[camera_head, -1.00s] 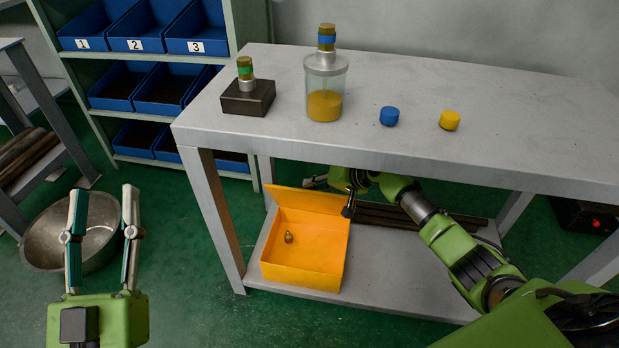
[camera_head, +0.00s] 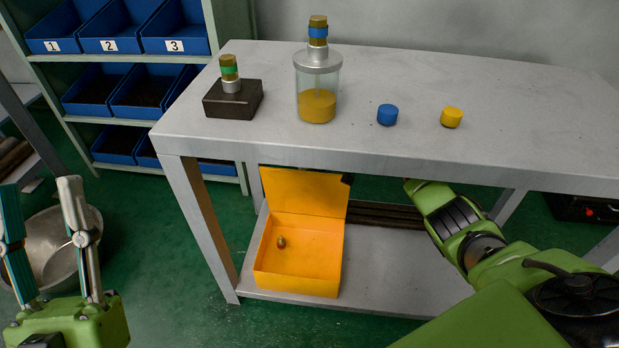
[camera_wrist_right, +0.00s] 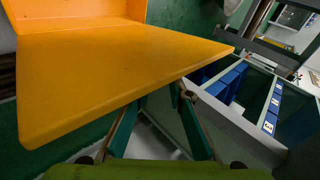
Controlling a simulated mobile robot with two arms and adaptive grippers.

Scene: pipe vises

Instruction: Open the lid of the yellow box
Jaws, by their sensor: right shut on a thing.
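The yellow box (camera_head: 297,283) sits on the lower shelf of the workbench, with its inside in view. Its lid (camera_head: 304,195) stands raised at the back edge, showing its inner face. A small brass-coloured piece (camera_head: 281,242) lies inside the box. In the right wrist view the lid (camera_wrist_right: 110,75) fills the upper left. My right gripper (camera_wrist_right: 155,105) is shut on the lid near its edge, and the lid hides part of the fingers. In the head view that gripper is hidden under the bench. My left gripper (camera_head: 40,187) is open and empty, left of the bench.
The bench top (camera_head: 400,75) overhangs the box. On it stand a jar (camera_head: 317,100), a dark block (camera_head: 232,100), a blue cap (camera_head: 387,115) and a yellow cap (camera_head: 452,117). Dark bars (camera_head: 378,213) lie behind the box. A metal bowl (camera_head: 50,250) is on the floor.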

